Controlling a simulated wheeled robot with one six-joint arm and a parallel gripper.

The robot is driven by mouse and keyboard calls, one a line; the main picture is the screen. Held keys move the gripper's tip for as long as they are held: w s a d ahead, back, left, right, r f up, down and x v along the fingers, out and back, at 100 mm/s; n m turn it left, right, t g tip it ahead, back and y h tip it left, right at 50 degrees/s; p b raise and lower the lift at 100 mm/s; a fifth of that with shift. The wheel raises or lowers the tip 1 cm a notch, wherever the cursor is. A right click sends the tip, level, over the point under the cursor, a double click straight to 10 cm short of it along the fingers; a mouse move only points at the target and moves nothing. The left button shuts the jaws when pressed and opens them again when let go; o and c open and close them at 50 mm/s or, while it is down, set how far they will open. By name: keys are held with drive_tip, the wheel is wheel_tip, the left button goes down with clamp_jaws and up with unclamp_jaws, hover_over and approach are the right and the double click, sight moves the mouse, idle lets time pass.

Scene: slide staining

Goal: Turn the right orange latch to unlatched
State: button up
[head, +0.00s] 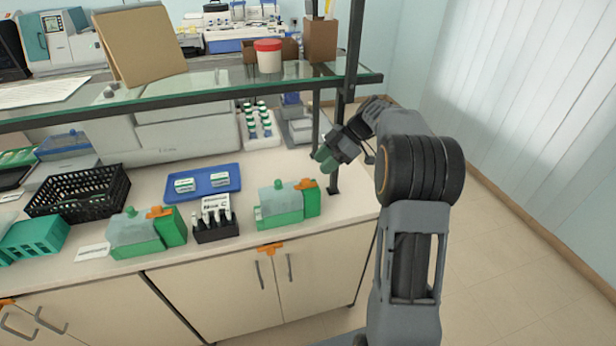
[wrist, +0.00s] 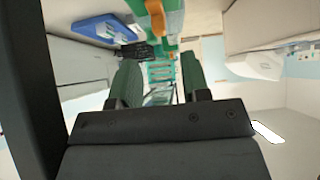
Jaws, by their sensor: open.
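An orange latch (head: 270,249) sits across the top of the doors of the right cabinet, above its two handles. Another orange latch (head: 7,302) shows at the left edge, on the left cabinet. My gripper (head: 326,158) has dark green fingers and is above the bench's right end, beside the shelf post, up and right of the right cabinet latch. In the wrist view my gripper (wrist: 158,78) is open, with nothing seen between its fingers. An orange piece (wrist: 156,18) shows beyond them.
The dark shelf post (head: 340,120) and glass shelf (head: 240,88) stand close to my arm. A blue tray (head: 203,183), a black rack of bottles (head: 215,226) and a black basket (head: 78,190) are on the bench. The floor (head: 500,250) at right is clear.

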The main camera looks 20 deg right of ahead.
sight(306, 180)
drive_tip(key=shift+p+x, duration=0.5)
drive_tip(key=shift+x, duration=3)
clamp_jaws()
